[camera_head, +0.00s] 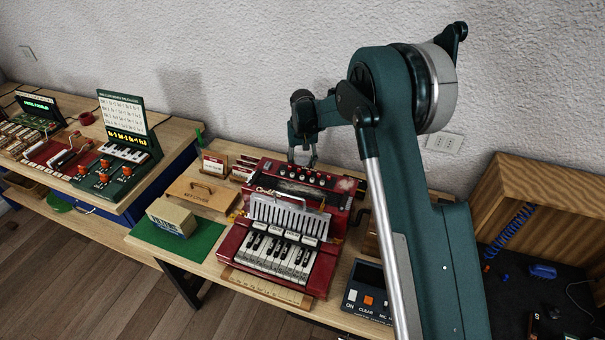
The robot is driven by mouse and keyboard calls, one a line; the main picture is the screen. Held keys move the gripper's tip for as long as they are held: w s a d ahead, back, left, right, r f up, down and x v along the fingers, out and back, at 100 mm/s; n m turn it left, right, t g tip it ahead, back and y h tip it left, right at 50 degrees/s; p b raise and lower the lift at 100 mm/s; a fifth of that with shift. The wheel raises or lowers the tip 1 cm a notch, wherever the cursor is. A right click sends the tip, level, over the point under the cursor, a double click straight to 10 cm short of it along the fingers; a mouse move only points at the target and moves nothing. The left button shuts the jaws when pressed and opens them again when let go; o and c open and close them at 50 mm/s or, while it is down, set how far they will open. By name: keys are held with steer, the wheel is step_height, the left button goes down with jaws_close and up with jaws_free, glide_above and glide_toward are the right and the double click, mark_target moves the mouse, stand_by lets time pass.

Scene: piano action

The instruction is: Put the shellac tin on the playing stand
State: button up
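My gripper (303,160) hangs at the end of my arm above the back of a red keyboard instrument (228,245), near the wall. Its two fingers point down and look apart, with nothing visible between them. I cannot make out a shellac tin for certain in this view; my arm covers part of the table to the right. No label marks a playing stand, so I cannot tell which thing it is. The red instrument has a short row of piano keys (277,256), a pale slotted panel (290,217) and several knobs at its back.
Left of the instrument are a green mat (205,240) with a tan block (171,218), a wooden key cover (202,194) and a small sign (213,164). A button box (366,296) stands front right. Another bench (120,208) is at left, a wooden case (540,190) at right.

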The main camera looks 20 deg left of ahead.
mark_target(303, 162)
steer(key=shift+f, duration=1.85)
steer(key=shift+f+b, duration=0.1)
steer(key=shift+b, duration=0.25)
steer(key=o, duration=0.9)
steer(key=shift+o, duration=0.3)
step_height(303, 162, up, 12)
steer(key=shift+r+p, duration=0.15)
steer(key=shift+p, duration=0.65)
steer(key=shift+d, duration=0.1)
